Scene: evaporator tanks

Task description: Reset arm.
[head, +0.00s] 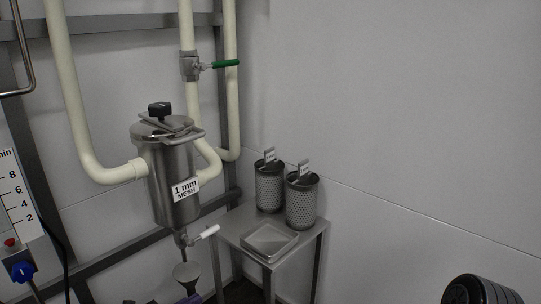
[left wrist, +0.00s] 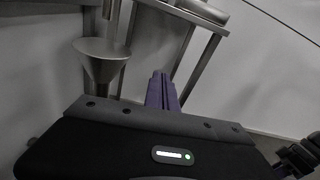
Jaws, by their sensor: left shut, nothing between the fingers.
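My left gripper (left wrist: 161,92) shows in the left wrist view with its purple fingers together and nothing between them. The funnel (head: 186,271) also shows under the strainer's drain in the head view.
A steel strainer (head: 172,200) labelled 1 mm mesh hangs on cream pipes, its lid on. Its drain valve has a white handle (head: 205,233). A steel side table (head: 233,226) holds a shallow tray (head: 270,255) and two perforated baskets (head: 269,190). A green valve handle (head: 225,64) is above.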

